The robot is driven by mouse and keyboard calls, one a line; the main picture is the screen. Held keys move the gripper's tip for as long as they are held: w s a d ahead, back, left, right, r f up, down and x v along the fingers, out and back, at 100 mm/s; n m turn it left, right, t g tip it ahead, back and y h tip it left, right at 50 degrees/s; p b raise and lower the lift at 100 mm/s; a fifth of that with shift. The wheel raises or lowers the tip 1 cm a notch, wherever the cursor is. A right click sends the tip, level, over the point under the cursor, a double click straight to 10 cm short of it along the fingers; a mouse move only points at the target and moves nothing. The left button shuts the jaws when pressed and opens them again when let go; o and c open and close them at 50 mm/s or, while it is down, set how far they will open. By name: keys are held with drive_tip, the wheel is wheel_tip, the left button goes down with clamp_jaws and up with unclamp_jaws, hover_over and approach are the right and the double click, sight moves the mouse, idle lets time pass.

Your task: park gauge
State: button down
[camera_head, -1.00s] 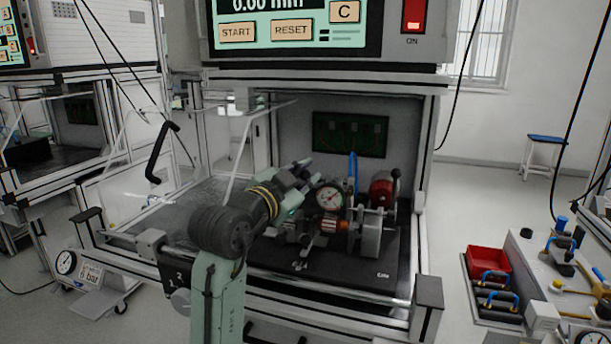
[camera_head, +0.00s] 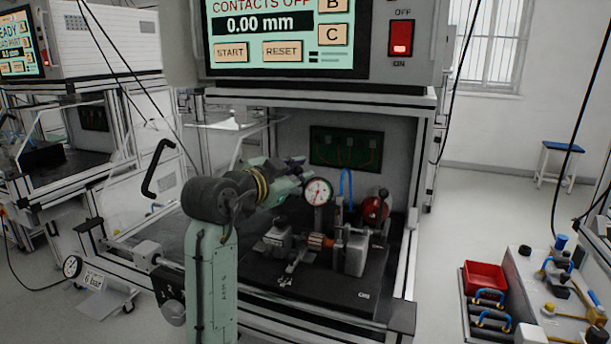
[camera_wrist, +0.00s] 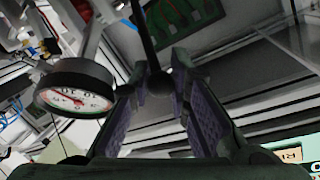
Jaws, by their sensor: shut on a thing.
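The dial gauge (camera_head: 318,191), round with a white face and dark rim, is raised above the motor-like part with a copper-coloured middle (camera_head: 320,241) on the bench fixture. It also shows at the left of the wrist view (camera_wrist: 75,97), beside the fingers, on a grey arm. My gripper (camera_head: 296,163) is just above and left of the gauge in the head view. In the wrist view my gripper (camera_wrist: 160,100) is shut on a dark ball knob (camera_wrist: 158,83) at the end of a thin dark rod. The fingers partly hide the knob.
The fixture stands on a dark plate (camera_head: 340,299) inside a framed test cell. A red round part (camera_head: 375,207) and a blue hose (camera_head: 346,185) are right of the gauge. The overhead panel (camera_head: 280,30) reads 0.00 mm. A red bin (camera_head: 485,276) is at right.

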drive_tip(key=shift+w+d+r+p, duration=0.15)
drive_tip(key=shift+w+r+p, duration=0.1)
drive_tip(key=shift+w+r, duration=0.25)
drive_tip(key=shift+w+d+r+p, duration=0.15)
drive_tip(key=shift+w+r+p, duration=0.15)
drive_tip(key=shift+w, duration=0.25)
drive_tip(key=shift+w+d+r+p, duration=0.15)
drive_tip(key=shift+w+r+p, duration=0.25)
drive_tip(key=shift+w+p, duration=0.35)
drive_tip(key=shift+w+d+r+g+p, duration=0.15)
drive_tip(key=shift+w+r+g+p, duration=0.2)
drive_tip(key=shift+p, duration=0.3)
drive_tip(key=shift+w+d+f+n+g+y+p, duration=0.15)
drive_tip(key=shift+w+d+f+g+y+p, duration=0.25)
drive_tip(key=shift+w+g+p, duration=0.55)
drive_tip(key=shift+w+d+f+n+g+y+p, duration=0.2)
drive_tip(key=shift+w+f+g+y+p, duration=0.3)
drive_tip(key=shift+g, duration=0.65)
drive_tip(key=shift+w+d+f+n+g+y+p, duration=0.2)
drive_tip(key=shift+w+g+y+p, duration=0.5)
drive_tip(key=shift+w+g, duration=0.35)
drive_tip(key=c, duration=1.8)
unclamp_jaws()
drive_tip(key=shift+o, duration=0.2)
drive_tip(key=shift+f, duration=0.15)
